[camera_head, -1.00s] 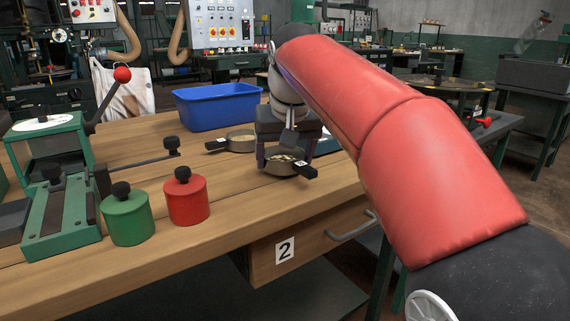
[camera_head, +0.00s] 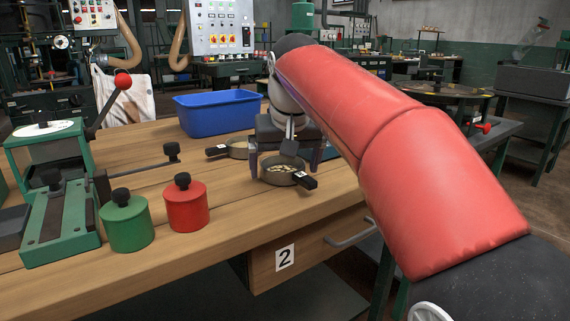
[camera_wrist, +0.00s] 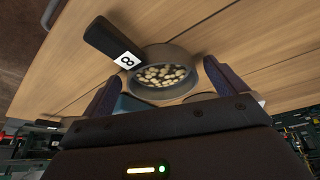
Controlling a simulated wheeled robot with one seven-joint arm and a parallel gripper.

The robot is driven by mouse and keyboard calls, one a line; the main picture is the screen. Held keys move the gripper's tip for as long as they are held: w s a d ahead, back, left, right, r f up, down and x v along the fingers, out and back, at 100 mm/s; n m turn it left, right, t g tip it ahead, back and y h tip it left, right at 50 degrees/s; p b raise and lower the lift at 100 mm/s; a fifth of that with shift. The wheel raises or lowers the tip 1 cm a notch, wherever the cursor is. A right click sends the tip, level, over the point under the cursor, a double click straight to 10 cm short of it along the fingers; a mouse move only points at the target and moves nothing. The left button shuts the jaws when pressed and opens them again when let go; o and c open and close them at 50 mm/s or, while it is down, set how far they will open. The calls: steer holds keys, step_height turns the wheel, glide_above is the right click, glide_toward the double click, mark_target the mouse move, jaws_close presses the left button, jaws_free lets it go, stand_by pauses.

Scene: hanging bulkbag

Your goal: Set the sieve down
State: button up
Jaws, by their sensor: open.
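A small round dark sieve (camera_head: 283,174) with a black handle holds pale pebble-like pieces. It appears to rest upright on the wooden bench, its handle toward the lower right in the head view. It also shows in the wrist view (camera_wrist: 163,55), where its handle (camera_wrist: 112,47) carries a white tag reading 8. My gripper (camera_head: 284,166) is open, its fingers on either side of the sieve, and they look clear of its wall. Part of the sieve's far rim is hidden behind the gripper.
A second pan-like sieve (camera_head: 237,149) stands just behind to the left. A blue bin (camera_head: 218,112) is at the back. Red (camera_head: 186,206) and green (camera_head: 127,225) knobbed pots and a green lever device (camera_head: 60,215) stand left. The bench front is clear.

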steer(key=a+p+v, duration=0.1)
steer(key=p+v, duration=0.2)
steer(key=v, duration=0.9)
steer(key=s+d+f, duration=0.5)
steer(key=s+f, duration=0.1)
steer(key=f, duration=0.3)
steer(key=s+d+f+m, duration=0.1)
steer(key=s+d+f, duration=0.4)
steer(key=s+f, duration=0.2)
steer(key=s+d+f+m+t+h, duration=0.1)
steer(key=s+d+f, duration=0.4)
steer(key=f, duration=0.6)
steer(key=shift+s+f, duration=0.2)
steer(key=shift+s, duration=0.85)
